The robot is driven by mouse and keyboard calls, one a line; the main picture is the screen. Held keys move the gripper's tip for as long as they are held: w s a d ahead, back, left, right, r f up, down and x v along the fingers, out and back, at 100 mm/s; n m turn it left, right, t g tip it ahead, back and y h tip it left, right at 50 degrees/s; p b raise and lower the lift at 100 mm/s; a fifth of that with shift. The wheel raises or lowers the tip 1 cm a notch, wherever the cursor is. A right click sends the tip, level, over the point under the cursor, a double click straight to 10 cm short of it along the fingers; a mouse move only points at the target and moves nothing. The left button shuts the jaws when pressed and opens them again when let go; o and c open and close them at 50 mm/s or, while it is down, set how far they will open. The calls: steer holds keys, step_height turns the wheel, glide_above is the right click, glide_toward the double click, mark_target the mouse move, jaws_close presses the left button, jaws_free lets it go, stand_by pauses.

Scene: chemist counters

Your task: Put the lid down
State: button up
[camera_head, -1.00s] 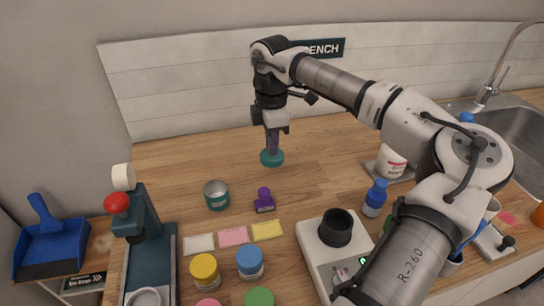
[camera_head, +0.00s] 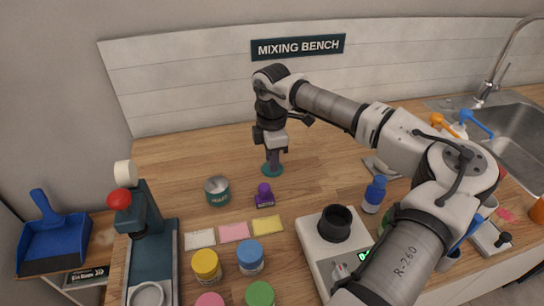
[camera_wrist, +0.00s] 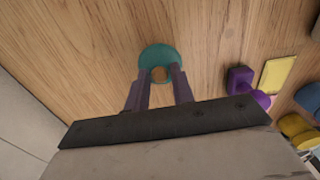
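The teal lid (camera_head: 272,171) is at the counter surface behind the open pot, and looks flat. It also shows in the wrist view (camera_wrist: 158,54), with a small wood-coloured knob between my fingertips. My gripper (camera_head: 273,161) points down over the lid, its two fingers close against both sides of the knob in the wrist view (camera_wrist: 160,76). Whether the lid's underside fully touches the wood is hard to tell. The open teal-and-metal pot (camera_head: 217,191) stands in front and to the left of the lid.
A purple stamp-like piece (camera_head: 264,196) stands right of the pot. Coloured cards (camera_head: 234,232) and several lidded jars (camera_head: 250,257) lie nearer. A white device with a black cup (camera_head: 336,224) and a blue bottle (camera_head: 374,194) are on the right. Bare wood surrounds the lid.

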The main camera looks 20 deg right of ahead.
steer(key=shift+o, duration=1.1)
steer(key=shift+r, duration=0.2)
step_height(320, 180, up, 12)
steer(key=b, duration=0.2)
